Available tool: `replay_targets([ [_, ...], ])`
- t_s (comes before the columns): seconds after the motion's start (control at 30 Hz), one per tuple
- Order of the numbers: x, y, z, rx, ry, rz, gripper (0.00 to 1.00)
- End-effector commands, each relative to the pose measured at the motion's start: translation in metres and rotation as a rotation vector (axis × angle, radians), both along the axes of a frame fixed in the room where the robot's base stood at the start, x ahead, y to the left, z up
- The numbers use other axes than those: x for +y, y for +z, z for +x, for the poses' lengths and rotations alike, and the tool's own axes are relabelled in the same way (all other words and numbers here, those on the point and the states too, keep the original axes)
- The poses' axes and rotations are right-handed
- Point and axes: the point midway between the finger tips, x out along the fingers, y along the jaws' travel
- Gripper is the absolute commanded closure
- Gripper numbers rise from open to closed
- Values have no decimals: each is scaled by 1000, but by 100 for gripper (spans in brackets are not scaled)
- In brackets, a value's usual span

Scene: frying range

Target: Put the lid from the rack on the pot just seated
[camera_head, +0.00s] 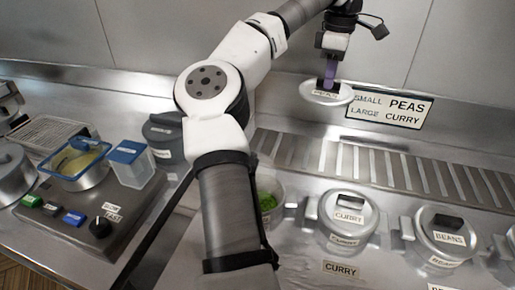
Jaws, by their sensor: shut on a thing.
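My gripper (331,72) is shut on the handle of a round silver lid (344,98). The lid carries a small label that seems to read PEAS, and is held up near the back wall, above the slotted rack. An uncovered pot (279,190) with green peas (267,201) inside sits in the counter, below and left of the lid. My arm hides the pot's left part. The lid and this pot are well apart.
A lidded CURRY pot (347,233) and a lidded BEANS pot (445,251) stand to the right. The slotted rack (410,173) runs behind them. A wall sign (390,107) reads SMALL PEAS, LARGE CURRY. A blue-rimmed fryer basket (80,166) and clear container (132,168) are at left.

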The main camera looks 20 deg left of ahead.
Motion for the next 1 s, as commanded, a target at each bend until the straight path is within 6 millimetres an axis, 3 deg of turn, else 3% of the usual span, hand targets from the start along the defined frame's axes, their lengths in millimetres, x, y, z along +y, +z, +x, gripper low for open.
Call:
replay_targets([
  [0.2, 41, -23, -36, -2, -171, 17, 100],
  [0.5, 79, -60, -107, 5, -415, 17, 100],
  [0.8, 93, -89, -179, 11, -613, -3, 100],
  [1.0, 94, -97, -199, 13, -663, -11, 100],
])
